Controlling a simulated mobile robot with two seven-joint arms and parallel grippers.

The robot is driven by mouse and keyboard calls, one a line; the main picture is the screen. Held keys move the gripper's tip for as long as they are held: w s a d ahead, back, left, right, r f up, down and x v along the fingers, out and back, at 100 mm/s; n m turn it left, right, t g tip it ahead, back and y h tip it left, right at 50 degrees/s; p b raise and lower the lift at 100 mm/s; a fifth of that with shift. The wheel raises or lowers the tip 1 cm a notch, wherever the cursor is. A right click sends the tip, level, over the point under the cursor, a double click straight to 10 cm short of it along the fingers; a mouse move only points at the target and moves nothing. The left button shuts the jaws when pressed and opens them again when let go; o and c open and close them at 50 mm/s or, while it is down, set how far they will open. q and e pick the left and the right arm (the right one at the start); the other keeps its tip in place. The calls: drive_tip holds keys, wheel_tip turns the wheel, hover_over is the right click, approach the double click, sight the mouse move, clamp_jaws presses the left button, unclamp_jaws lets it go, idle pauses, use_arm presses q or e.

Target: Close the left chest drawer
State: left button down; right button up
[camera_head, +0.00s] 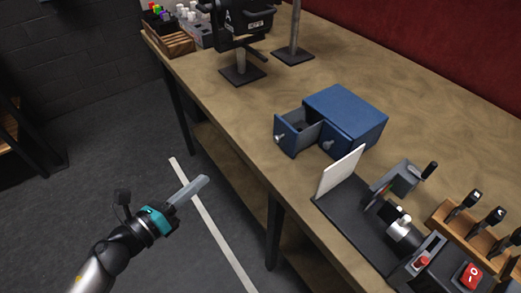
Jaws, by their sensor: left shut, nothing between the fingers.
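A blue two-drawer chest (347,111) sits on the workbench, right of the picture's middle. Its left drawer (292,136) is pulled out and shows an open top with a dark inside and a light round knob in front. Its right drawer (337,142) is flush with the chest and has a similar knob. My left gripper (204,180) is shut and empty, out over the floor in front of the bench. It is to the lower left of the open drawer and well apart from it. My right gripper is not in view.
The wooden workbench (225,91) runs diagonally across the picture. A white upright panel (341,171) on a dark base stands close in front of the chest. A lathe-like machine, a red switch (471,275) and a tool rack are at the lower right. Dark stands are at the back.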

use_arm(q)
drive_tip(key=s+d+r+m+g+h, duration=0.2)
drive_tip(key=d+r+m+h, duration=0.15)
drive_tip(key=r+m, duration=0.35)
drive_tip(key=m+p, duration=0.1)
drive_tip(key=m, duration=0.1)
approach(286, 135)
drive_tip(key=w, duration=0.1)
drive_tip(key=w+d, duration=0.2)
drive_tip(key=shift+w+d+f, duration=0.2)
drive_tip(key=shift+f, duration=0.15)
drive_tip(key=shift+w+d, duration=0.1)
drive_tip(key=shift+d, duration=0.05)
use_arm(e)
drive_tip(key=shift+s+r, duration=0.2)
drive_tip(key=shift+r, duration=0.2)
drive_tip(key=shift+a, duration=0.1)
use_arm(q)
drive_tip(key=x, duration=0.8)
drive_tip(key=shift+s+d, duration=0.2)
drive_tip(key=shift+s, duration=0.1)
drive_tip(key=shift+w+d+r, duration=0.1)
drive_tip(key=shift+d, duration=0.05)
drive_tip(key=shift+r, duration=0.1)
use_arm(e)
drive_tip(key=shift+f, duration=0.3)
